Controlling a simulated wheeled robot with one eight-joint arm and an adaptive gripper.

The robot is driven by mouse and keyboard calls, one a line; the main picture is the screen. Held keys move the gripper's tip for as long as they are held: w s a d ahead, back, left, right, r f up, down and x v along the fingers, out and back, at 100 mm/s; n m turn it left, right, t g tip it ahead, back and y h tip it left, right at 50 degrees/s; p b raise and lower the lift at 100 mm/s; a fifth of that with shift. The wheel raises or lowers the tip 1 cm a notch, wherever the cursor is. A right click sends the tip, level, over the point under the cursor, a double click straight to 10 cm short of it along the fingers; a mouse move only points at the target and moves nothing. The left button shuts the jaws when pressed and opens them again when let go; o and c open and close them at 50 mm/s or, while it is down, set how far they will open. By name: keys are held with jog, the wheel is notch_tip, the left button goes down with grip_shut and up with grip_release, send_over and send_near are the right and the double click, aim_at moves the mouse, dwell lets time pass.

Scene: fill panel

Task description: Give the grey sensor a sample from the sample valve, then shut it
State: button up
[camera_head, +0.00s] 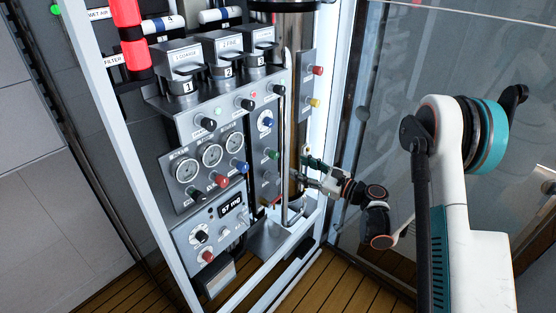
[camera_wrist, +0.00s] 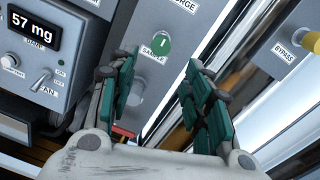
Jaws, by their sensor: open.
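The green sample valve knob (camera_wrist: 161,46), labelled SAMPLE, is on a grey panel in the wrist view, with a short white mark near upright on its face. It also shows in the head view (camera_head: 271,154). My gripper (camera_wrist: 158,72) is open and empty, its green-padded fingers pointing at the knob from below, one on either side and apart from it. In the head view my gripper (camera_head: 307,174) is right of the knob. A grey box with a display reading 57 mg (camera_wrist: 31,29) is at left; I cannot tell whether it is the grey sensor.
Gauges (camera_head: 211,155) and several coloured knobs fill the panel's left. A vertical pipe (camera_head: 286,150) and the white frame (camera_head: 340,120) stand close to my arm.

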aim_at(277, 157)
jog(key=b+x, duration=0.2)
jog(key=x, duration=0.8)
jog(key=shift+w+b, duration=0.1)
jog(key=shift+b, duration=0.2)
jog(key=c, duration=1.1)
